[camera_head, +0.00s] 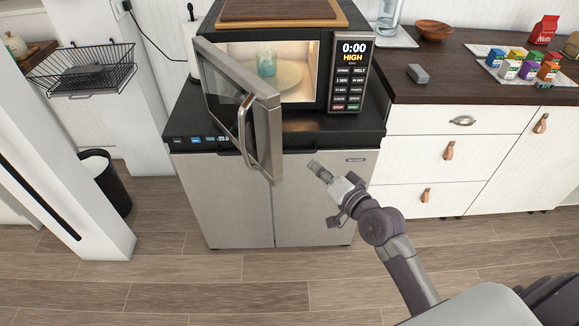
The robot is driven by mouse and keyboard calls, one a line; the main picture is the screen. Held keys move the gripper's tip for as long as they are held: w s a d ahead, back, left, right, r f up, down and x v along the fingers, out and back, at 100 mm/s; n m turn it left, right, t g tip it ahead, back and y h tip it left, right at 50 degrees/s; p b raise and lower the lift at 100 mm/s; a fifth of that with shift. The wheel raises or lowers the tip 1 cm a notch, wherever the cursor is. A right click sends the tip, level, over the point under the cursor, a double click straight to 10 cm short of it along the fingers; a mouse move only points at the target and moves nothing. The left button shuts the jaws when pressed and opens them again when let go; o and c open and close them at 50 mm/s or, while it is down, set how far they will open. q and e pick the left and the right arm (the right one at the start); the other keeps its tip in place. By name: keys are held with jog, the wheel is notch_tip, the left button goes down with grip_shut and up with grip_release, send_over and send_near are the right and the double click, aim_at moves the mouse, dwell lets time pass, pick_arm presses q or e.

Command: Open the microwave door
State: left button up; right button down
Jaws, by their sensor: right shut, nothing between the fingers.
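The microwave (285,33) stands on a black-topped steel cabinet in the middle of the view. Its door (235,92) is swung wide open, hinged on the left, with its curved metal handle (244,124) on the near edge. The lit inside shows a pale green jar or cup on a turntable. The panel (351,72) reads 0:00 HIGH. My right gripper (314,166) is shut and empty, in front of the cabinet, to the right of and below the door's free edge, apart from the handle. My left gripper is not in view.
The steel cabinet (225,200) is below the microwave. A dark counter (455,80) at the right holds small colourful boxes (518,63), a wooden bowl (434,30) and a red bag (543,30). A black bin (106,180) and wire basket (85,70) are at the left. The floor in front is clear.

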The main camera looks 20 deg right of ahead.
pick_arm(q)
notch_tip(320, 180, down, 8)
jog(key=b, duration=0.6)
pick_arm(e)
jog(key=s+d+r+m+g+y, duration=0.1)
jog(key=d+r+m+y, duration=0.3)
jog(key=d+y, duration=0.1)
pick_arm(q)
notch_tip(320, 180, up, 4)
jog(key=p, duration=0.4)
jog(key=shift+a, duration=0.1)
pick_arm(e)
jog(key=w+a, duration=0.7)
jog(key=a, duration=0.2)
jog(key=shift+a, duration=0.15)
